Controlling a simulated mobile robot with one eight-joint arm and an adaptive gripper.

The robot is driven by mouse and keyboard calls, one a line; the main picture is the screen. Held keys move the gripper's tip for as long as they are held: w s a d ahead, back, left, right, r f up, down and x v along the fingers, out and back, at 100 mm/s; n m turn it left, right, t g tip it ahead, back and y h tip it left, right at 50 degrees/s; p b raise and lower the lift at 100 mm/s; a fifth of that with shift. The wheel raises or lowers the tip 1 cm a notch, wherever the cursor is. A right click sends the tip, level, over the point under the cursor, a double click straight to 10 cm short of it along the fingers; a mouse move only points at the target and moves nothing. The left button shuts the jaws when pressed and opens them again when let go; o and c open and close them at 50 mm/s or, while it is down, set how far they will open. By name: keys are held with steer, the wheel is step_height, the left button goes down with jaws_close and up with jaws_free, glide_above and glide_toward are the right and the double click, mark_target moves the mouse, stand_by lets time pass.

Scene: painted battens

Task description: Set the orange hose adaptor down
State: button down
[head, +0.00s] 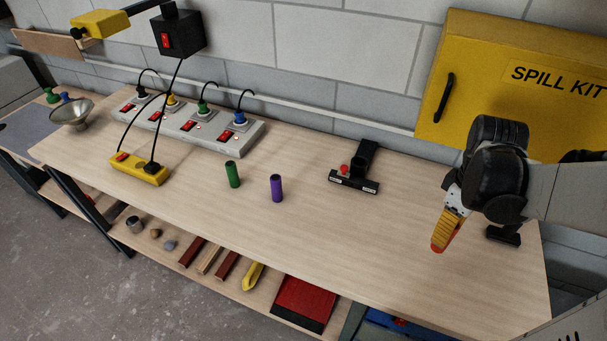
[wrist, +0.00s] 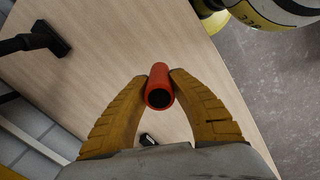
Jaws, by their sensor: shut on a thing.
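The orange hose adaptor (wrist: 159,82) is a short tube with a dark hollow end, held between the two yellow fingertips in the wrist view. My gripper (wrist: 159,88) is shut on it. In the head view my gripper (head: 442,238) points down at the right part of the workbench (head: 360,245), and only a little orange of the adaptor (head: 437,248) shows at the fingertips. The wood top lies behind the adaptor in the wrist view. I cannot tell whether the adaptor touches the bench.
A green tube (head: 233,175) and a purple tube (head: 277,188) stand mid-bench. A black holder (head: 354,183) with a red knob stands behind, left of my gripper. A grey power strip (head: 190,128) and yellow socket block (head: 138,169) are further left. Bare wood surrounds my gripper's front and left.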

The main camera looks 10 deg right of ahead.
steer(key=shift+s+f, duration=0.1)
steer(key=shift+s, duration=0.05)
steer(key=shift+w+a+f+b, duration=0.9)
steer(key=shift+w+a+f, duration=0.15)
steer(key=shift+w+f, duration=0.7)
steer(key=shift+w+a+f+b, duration=1)
steer(key=shift+w+f, duration=0.5)
steer(key=shift+f, duration=0.4)
steer(key=shift+w+a+f+b, duration=0.8)
steer(key=shift+w+a+f, duration=0.35)
steer(key=shift+w+f, duration=0.6)
steer(key=shift+s, duration=0.15)
steer(key=shift+f, duration=0.2)
steer(key=c, duration=1.2)
jaws_free()
steer(key=shift+c, duration=0.2)
